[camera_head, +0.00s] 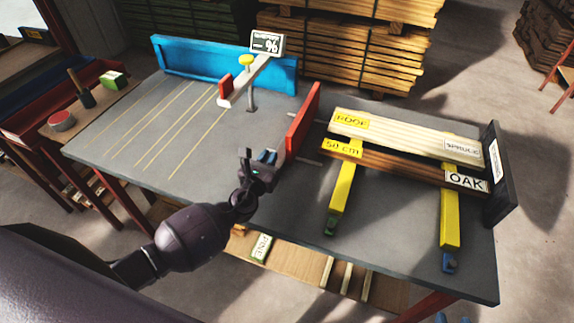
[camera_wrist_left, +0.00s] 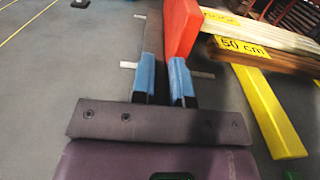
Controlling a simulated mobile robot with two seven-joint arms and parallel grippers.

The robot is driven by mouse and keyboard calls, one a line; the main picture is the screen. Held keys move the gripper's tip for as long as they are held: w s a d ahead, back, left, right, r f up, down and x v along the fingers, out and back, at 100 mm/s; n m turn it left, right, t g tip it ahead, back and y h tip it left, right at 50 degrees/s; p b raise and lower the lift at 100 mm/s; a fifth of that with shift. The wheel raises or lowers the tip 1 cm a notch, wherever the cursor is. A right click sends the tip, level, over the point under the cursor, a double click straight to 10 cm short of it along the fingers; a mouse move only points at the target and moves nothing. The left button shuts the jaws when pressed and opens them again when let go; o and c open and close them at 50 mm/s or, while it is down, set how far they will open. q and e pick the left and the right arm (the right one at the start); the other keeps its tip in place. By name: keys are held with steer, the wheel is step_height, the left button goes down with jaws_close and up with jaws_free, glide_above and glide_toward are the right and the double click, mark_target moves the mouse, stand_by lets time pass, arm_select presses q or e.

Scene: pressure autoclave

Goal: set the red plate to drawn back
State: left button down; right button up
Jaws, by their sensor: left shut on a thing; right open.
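The red plate (camera_head: 303,120) stands upright across the grey table (camera_head: 225,180), just left of the boards' left ends. It also shows in the left wrist view (camera_wrist_left: 181,28). My left gripper (camera_head: 264,160) is at the plate's near end, low over the table. Its blue fingers (camera_wrist_left: 166,82) are shut on the plate's near end; the exact contact is partly hidden. Short pale strips show on the table beside the plate. Only the blue fingertips of my right gripper (camera_head: 453,319) show at the bottom edge; it is open and away from the plate.
A pale spruce board (camera_head: 400,136) and a brown oak board (camera_head: 400,168) lie between the plate and a black end stop (camera_head: 495,165). Yellow arms (camera_head: 342,187) lie under them. A blue fence (camera_head: 220,65) and a scale-like post (camera_head: 250,95) stand left. Table left of the plate is mostly clear.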

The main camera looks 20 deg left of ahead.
arm_select(q)
steer(key=a, duration=0.3)
steer(key=shift+a+f+b, duration=0.15)
steer(key=shift+f+b, duration=0.05)
steer(key=shift+b, duration=0.15)
steer(key=shift+a, duration=0.3)
steer(key=shift+a+r, duration=0.1)
steer(key=shift+r, duration=0.05)
steer(key=c, duration=1.1)
jaws_free()
steer(key=shift+a, duration=0.1)
steer(key=shift+s, duration=0.4)
steer(key=s, duration=1)
steer(key=shift+a, duration=0.1)
arm_select(e)
steer(key=f, duration=0.1)
steer(key=s+f, duration=0.1)
steer(key=shift+s+f, duration=0.1)
steer(key=shift+f, duration=0.2)
steer(key=shift+r, duration=0.1)
